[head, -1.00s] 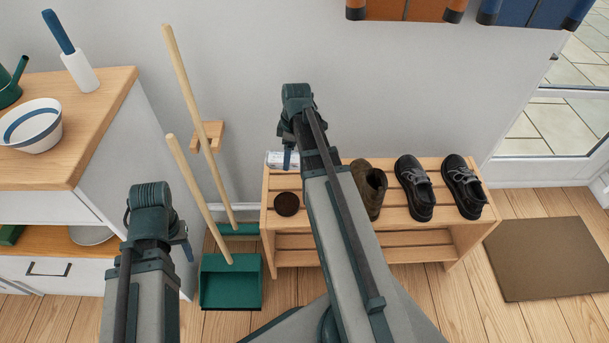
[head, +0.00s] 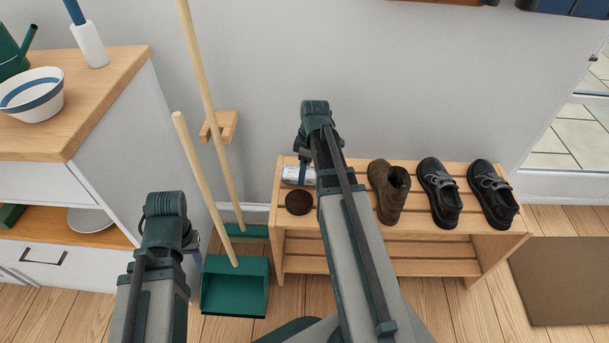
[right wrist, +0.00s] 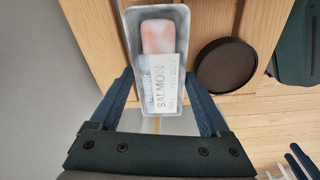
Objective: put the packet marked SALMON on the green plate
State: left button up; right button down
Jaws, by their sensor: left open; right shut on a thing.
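In the head view the packet (head: 297,175) shows small at the slatted rack's left end, partly behind my right gripper (head: 305,160). I cannot tell whether it touches the slats. My left gripper (head: 190,245) is open and empty, low at the left, with its fingers mostly hidden. No green plate shows.
A dark round disc (head: 299,202) lies beside the packet on the wooden rack (head: 330,243). Shoes (head: 440,193) stand farther right. A green dustpan (head: 235,285) and tall wooden handles (head: 207,110) stand left of the rack. A cabinet (head: 110,110) is at the left.

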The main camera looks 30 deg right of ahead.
jog(key=shift+f, duration=0.15)
grip_release()
jog(key=shift+r, duration=0.2)
